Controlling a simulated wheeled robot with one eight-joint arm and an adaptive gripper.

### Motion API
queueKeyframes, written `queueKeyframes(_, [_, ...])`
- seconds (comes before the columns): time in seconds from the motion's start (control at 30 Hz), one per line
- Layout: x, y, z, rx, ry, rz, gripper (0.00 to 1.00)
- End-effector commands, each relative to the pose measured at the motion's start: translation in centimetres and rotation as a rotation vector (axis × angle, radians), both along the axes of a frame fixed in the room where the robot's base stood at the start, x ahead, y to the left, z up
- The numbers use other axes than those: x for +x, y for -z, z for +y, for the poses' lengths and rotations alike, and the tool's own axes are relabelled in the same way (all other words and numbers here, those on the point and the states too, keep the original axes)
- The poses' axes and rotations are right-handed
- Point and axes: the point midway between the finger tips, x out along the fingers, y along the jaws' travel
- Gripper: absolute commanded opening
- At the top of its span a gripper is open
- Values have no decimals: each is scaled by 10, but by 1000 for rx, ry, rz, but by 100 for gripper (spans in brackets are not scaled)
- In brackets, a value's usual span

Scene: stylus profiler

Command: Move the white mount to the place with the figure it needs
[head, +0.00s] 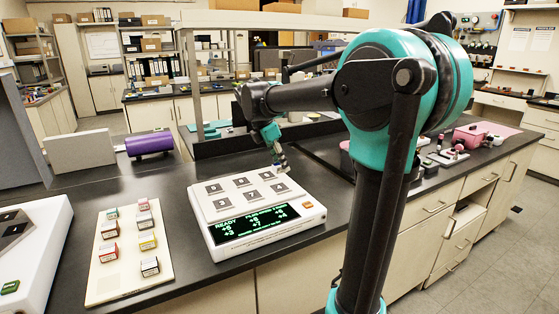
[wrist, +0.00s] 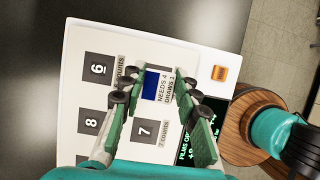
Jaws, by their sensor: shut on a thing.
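My gripper (wrist: 156,92) is shut on a small mount (wrist: 151,86) with a blue patch and a white label. The label seems to read "NEEDS 4", with a "DRAWS" line under it. In the head view my gripper (head: 279,166) is over the back right of the white instrument (head: 312,226), and the mount is too small to make out there. The instrument's top has six dark square places. In the wrist view I read a 6 place (wrist: 97,68), a 7 place (wrist: 144,132) and an 8 place (wrist: 85,162). The mount and fingers hide part of the top.
A cream board (head: 128,285) with several coloured mounts lies left of the instrument. The instrument's lit display (head: 253,222) starts with "READY". An orange button (wrist: 219,73) is on its top. A purple cylinder (head: 149,144) and a grey block (head: 80,151) stand behind the board.

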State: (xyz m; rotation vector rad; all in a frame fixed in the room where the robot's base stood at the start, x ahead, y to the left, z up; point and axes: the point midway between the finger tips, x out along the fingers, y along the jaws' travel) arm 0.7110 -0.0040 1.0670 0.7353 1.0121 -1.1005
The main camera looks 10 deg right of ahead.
Motion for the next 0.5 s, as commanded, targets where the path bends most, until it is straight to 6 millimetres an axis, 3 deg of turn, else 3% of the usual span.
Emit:
queueKeyframes(0.27, [0,3,0,-3,0,-1,0])
queueKeyframes(0.5, [1,23,0,-3,0,-1,0])
